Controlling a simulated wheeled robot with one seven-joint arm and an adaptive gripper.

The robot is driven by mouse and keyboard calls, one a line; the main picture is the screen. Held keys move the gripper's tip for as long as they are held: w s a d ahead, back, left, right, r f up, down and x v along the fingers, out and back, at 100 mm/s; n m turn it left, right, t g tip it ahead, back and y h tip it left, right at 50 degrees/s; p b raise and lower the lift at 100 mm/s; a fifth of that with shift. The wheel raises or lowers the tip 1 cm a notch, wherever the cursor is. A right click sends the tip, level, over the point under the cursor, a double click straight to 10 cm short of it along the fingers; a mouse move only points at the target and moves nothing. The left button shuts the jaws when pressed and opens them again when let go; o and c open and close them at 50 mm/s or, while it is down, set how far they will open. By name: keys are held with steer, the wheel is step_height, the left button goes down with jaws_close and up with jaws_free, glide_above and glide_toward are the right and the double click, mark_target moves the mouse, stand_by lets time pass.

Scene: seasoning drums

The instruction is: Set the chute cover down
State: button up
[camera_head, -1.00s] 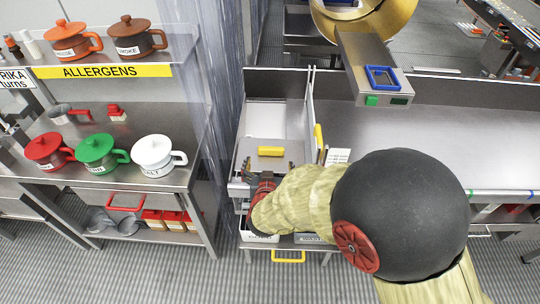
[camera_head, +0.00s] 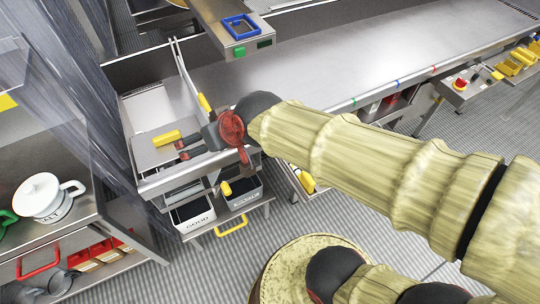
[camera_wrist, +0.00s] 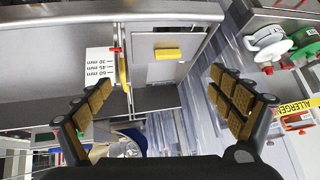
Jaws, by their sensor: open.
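The chute cover looks like the flat grey plate (camera_wrist: 156,73) with a yellow bar handle (camera_wrist: 167,53) in the wrist view. In the head view its yellow handle (camera_head: 166,137) shows in the left part of the metal tray, with the plate (camera_head: 148,155) lying flat below it. My gripper (camera_head: 181,150) is just right of the handle in the head view. In the wrist view my gripper (camera_wrist: 160,95) has its padded fingers spread wide, with nothing between them. The handle shows beyond the fingertips, apart from them. My gripper hides part of the tray.
A metal rail with a yellow grip (camera_head: 204,102) runs along the tray's right side. A shelf with a white lidded pot (camera_head: 45,197) is at left. The long bench (camera_head: 330,65) is mostly clear.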

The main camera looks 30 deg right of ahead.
steer(key=s+d+r+m+g+h, duration=0.1)
steer(key=s+d+g+h, duration=0.1)
steer(key=s+d, duration=0.7)
steer(key=s, duration=0.4)
steer(key=shift+d+r+h, duration=0.15)
steer(key=shift+d+h, duration=0.05)
steer(key=shift+h, duration=0.1)
steer(key=shift+s, duration=0.1)
